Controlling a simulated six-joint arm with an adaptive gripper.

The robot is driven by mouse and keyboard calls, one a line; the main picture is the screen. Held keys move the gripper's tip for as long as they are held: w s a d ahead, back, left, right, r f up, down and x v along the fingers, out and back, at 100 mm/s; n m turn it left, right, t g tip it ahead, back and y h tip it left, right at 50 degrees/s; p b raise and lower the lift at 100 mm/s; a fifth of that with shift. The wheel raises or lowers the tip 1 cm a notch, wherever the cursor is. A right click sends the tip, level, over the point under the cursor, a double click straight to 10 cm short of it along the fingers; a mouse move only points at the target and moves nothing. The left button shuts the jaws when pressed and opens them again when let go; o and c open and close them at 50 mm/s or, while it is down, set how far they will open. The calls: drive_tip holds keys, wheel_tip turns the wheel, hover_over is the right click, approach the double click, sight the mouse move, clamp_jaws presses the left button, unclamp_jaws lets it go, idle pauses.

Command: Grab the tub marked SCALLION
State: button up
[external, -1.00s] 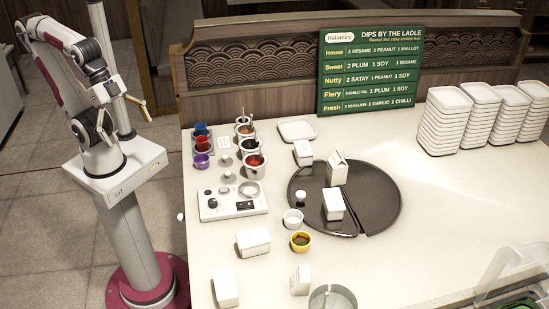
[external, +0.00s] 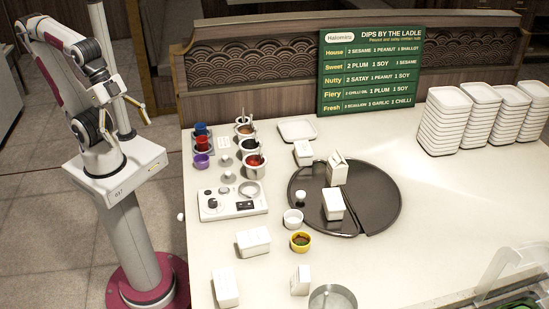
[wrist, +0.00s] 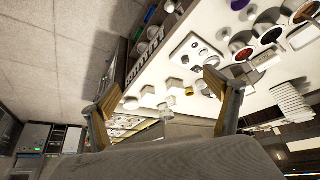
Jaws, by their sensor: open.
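My gripper (external: 124,117) is open and empty, up beside my column at the left, well away from the counter. In the wrist view its two fingers (wrist: 164,84) are spread apart with nothing between them. Several white tubs or cartons stand on the counter: one at front left (external: 253,241), one at the front edge (external: 226,288), a narrow one (external: 300,280), one at the back (external: 303,153), and two on the dark round tray, a box (external: 333,204) and a taller carton (external: 337,170). No SCALLION marking is readable on any, so I cannot tell which is that tub.
The dark round tray (external: 376,203) lies mid-counter. A yellow bowl (external: 300,242) and white bowl (external: 293,218) sit near it. Sauce pots (external: 253,166) and a control panel (external: 232,203) are at left. Stacked white dishes (external: 447,122) stand back right. The right counter is mostly clear.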

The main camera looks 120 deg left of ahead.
drive_tip(key=w+r+n+t, duration=0.1)
drive_tip(key=w+r+t, duration=0.2)
drive_tip(key=w, duration=1.6)
drive_tip(key=w+a+f+n+t, duration=0.1)
drive_tip(key=w+a, duration=0.1)
drive_tip(key=w, duration=0.6)
drive_tip(key=w+a+f+n+t, duration=0.1)
drive_tip(key=w+a+f, duration=0.15)
drive_tip(key=w, duration=0.65)
drive_tip(key=n+y, duration=0.4)
drive_tip(key=y, duration=0.2)
approach(328, 200)
drive_tip(key=w+d+r, duration=0.3)
drive_tip(key=d+r, duration=0.1)
drive_tip(key=d, duration=0.1)
drive_tip(key=a+f, duration=0.1)
drive_tip(key=f, duration=0.1)
drive_tip(key=a+f+y, duration=0.1)
drive_tip(key=a+f, duration=0.1)
drive_tip(key=a+f+y, duration=0.1)
drive_tip(key=a+f, duration=0.1)
drive_tip(key=shift+w+a+n, duration=0.25)
drive_tip(key=shift+w+n, duration=0.05)
drive_tip(key=shift+a+f, duration=0.35)
drive_tip(key=shift+a, duration=0.05)
drive_tip(key=shift+x, duration=1.25)
